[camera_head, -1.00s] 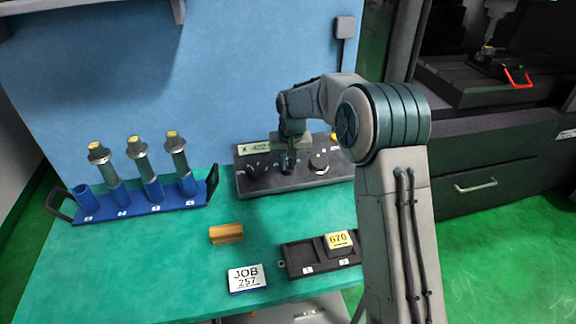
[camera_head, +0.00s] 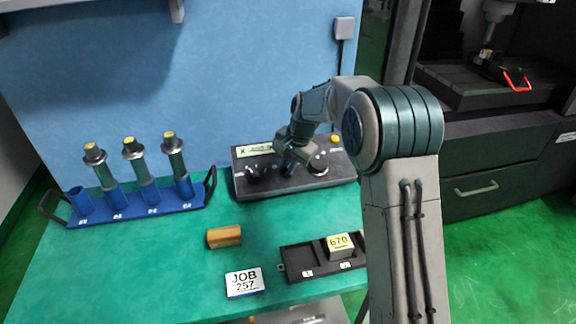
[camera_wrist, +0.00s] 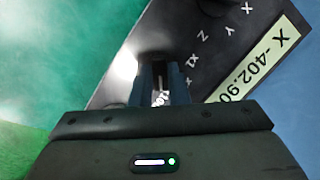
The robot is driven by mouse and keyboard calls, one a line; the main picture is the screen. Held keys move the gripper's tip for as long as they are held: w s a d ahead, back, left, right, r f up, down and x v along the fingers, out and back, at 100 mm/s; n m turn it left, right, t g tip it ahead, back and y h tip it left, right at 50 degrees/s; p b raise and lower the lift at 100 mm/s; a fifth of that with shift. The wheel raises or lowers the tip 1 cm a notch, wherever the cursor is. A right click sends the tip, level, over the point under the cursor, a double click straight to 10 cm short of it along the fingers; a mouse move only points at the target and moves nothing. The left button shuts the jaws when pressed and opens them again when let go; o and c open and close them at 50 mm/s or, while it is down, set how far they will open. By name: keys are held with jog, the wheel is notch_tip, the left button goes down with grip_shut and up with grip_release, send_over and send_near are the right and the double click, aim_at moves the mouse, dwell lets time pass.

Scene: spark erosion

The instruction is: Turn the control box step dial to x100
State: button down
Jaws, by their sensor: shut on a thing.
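The control box (camera_head: 312,183) is a dark sloped panel at the back of the green bench, with a pale readout strip (camera_wrist: 255,70) that begins "X -402.90" in the wrist view. My gripper (camera_head: 288,163) is down on the panel, its wrist tilted. In the wrist view its two fingers (camera_wrist: 163,85) are shut on a dark dial at the panel, beside the step marks; "x1" (camera_wrist: 203,61) is readable. The dial is mostly hidden between the fingers, and I cannot tell which mark it points at. Another dark knob (camera_wrist: 212,4) is near the X, Y, Z letters.
A round handwheel (camera_head: 319,161) and a yellow button (camera_head: 336,138) are right of my gripper. A blue rack (camera_head: 140,209) with several holders stands left. A wooden block (camera_head: 224,237), JOB 257 card (camera_head: 245,282) and black tray (camera_head: 298,259) lie in front.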

jog(key=shift+r, duration=0.1)
dwell(0.4)
jog(key=c, duration=1.4)
grip_release()
jog(key=shift+d, duration=0.1)
jog(key=v, duration=1.3)
jog(key=shift+r+b, duration=0.3)
jog(key=shift+r, duration=0.05)
jog(key=shift+s+d, duration=0.1)
jog(key=shift+d, duration=0.05)
jog(key=s+d+n+h, duration=0.1)
jog(key=s+d, duration=0.3)
jog(key=s, duration=0.4)
jog(key=s+d+n+h, duration=0.1)
jog(key=s+d+n, duration=0.1)
jog(key=s+d, duration=0.45)
jog(key=s+d+f+n, duration=0.1)
jog(key=s+d+f, duration=0.1)
jog(key=s, duration=0.7)
jog(key=s+d+f+n+t, duration=0.1)
jog(key=s+f, duration=0.3)
jog(key=s, duration=0.5)
jog(key=shift+d+n+h, duration=0.4)
jog(key=shift+d+n, duration=0.05)
jog(key=shift+n, duration=0.05)
